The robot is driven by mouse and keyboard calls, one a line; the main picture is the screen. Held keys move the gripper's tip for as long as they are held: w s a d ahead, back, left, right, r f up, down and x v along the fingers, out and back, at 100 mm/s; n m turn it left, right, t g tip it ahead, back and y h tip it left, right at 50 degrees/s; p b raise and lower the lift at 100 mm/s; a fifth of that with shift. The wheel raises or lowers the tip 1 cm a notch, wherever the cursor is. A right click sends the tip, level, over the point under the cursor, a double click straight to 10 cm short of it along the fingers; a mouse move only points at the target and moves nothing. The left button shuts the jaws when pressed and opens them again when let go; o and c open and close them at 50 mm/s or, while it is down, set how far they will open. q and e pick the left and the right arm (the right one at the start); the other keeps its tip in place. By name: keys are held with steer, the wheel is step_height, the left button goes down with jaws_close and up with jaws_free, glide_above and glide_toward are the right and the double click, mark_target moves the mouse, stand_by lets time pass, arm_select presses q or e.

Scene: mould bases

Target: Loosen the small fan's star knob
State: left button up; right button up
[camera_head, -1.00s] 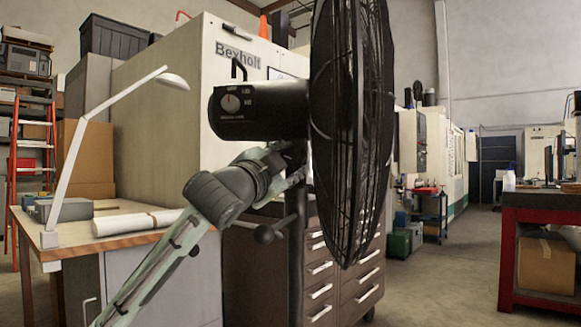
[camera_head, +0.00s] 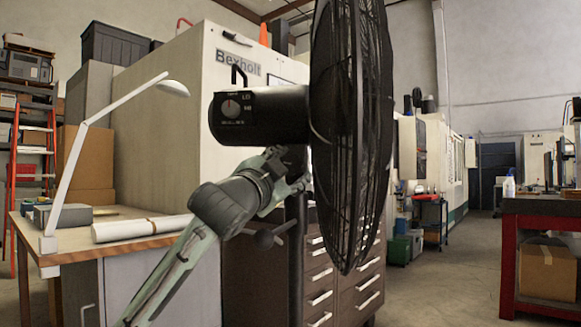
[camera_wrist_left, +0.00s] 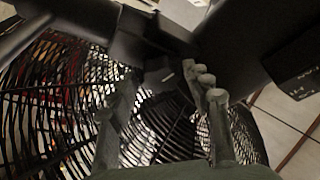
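The fan stands close in front of me in the head view, with its black cage (camera_head: 350,130) edge-on and its motor housing (camera_head: 262,115) to the left, bearing a dial. My left gripper (camera_head: 285,190) reaches in from the lower left, just under the housing by the dark tilt bracket (camera_wrist_left: 150,45). In the left wrist view its fingers (camera_wrist_left: 165,115) are apart, with the fan's bracket and wire cage beyond them. I cannot make out a star knob between them. A dark handle with rounded ends (camera_head: 266,237) sticks out from the pole (camera_head: 295,240) below the gripper. My right gripper is out of view.
Behind the fan stand a brown drawer cabinet (camera_head: 262,285) and a large pale machine (camera_head: 165,120). A bench (camera_head: 105,253) with a white lamp is at left. A red-framed bench (camera_head: 508,255) is at right, with open floor between.

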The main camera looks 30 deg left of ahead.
arm_select(q)
steer(key=v, duration=0.7)
steer(key=shift+s, duration=0.3)
steer(key=shift+f, duration=0.1)
